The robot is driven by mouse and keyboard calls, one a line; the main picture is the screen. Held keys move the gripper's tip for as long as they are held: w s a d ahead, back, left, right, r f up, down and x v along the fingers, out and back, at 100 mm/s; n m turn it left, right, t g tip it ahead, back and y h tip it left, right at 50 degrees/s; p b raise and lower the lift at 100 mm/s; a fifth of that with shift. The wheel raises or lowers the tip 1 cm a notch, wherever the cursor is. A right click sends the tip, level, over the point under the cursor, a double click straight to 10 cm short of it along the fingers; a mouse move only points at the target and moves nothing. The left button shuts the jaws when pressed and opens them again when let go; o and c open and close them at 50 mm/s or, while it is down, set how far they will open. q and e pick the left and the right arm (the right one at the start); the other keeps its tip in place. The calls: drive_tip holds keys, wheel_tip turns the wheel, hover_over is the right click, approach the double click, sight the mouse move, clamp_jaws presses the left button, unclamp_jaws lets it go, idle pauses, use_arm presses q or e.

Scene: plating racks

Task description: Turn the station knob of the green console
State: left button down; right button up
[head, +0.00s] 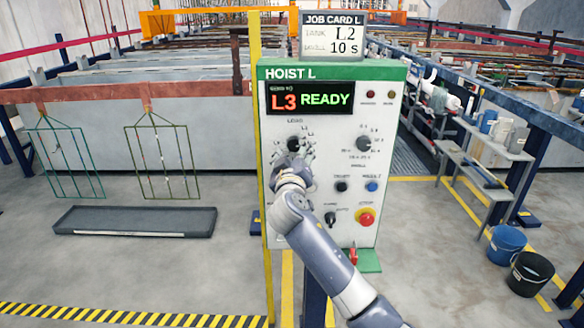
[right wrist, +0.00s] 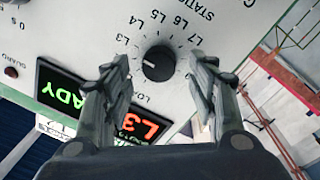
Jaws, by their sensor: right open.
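The green-topped console (head: 318,225) reads HOIST L. Its display (head: 310,98) shows "L3 READY". The station knob (head: 294,143) is a black dial at the upper left of the panel; in the right wrist view the knob (right wrist: 159,62) shows whole, with L3 to L7 printed around it and a pale mark facing picture left. My right gripper (head: 292,163) is just below the knob in the head view. In the wrist view its open fingers (right wrist: 160,80) stand either side of the knob, apart from it. My left gripper is not in view.
A job card (head: 332,37) on top reads L2, 10 s. A second dial (head: 364,143), buttons and a red stop button (head: 366,217) share the panel. A yellow post (head: 257,180) stands along its left edge. Wire racks (head: 163,162) hang at left; buckets (head: 529,273) stand right.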

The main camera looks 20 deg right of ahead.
drive_tip(key=v, duration=1)
drive_tip(key=shift+f, duration=0.1)
wheel_tip(320, 180, down, 29)
drive_tip(key=s+n+g+y, duration=0.1)
drive_tip(key=n+g+y, duration=0.2)
drive_tip(key=g, duration=0.2)
drive_tip(key=s+f+g+y, duration=0.1)
drive_tip(key=s+f, duration=0.3)
drive_tip(key=f, duration=0.4)
drive_tip(key=s+f+g, duration=0.2)
drive_tip(key=s+f, duration=0.2)
drive_tip(key=f, duration=0.3)
drive_tip(key=s+f+g+y, duration=0.1)
drive_tip(key=s+f, duration=0.3)
drive_tip(key=f, duration=0.4)
drive_tip(key=s+d+f+m+g, duration=0.1)
drive_tip(key=s+f+g, duration=0.1)
drive_tip(key=s+f, duration=0.7)
drive_tip(key=s+d+f+m+g, duration=0.1)
drive_tip(key=s+f+g, duration=0.1)
drive_tip(key=s+f, duration=0.75)
drive_tip(key=s+d+f+g, duration=0.1)
drive_tip(key=s+f, duration=0.1)
drive_tip(key=s, duration=1.1)
drive_tip(key=s+d+f+m+g+y, duration=0.1)
drive_tip(key=s+d+f+g, duration=0.1)
drive_tip(key=s, duration=1.2)
drive_tip(key=shift+s+f+m+g, duration=0.15)
drive_tip(key=shift+f+m+g, duration=0.15)
drive_tip(key=shift+f, duration=0.05)
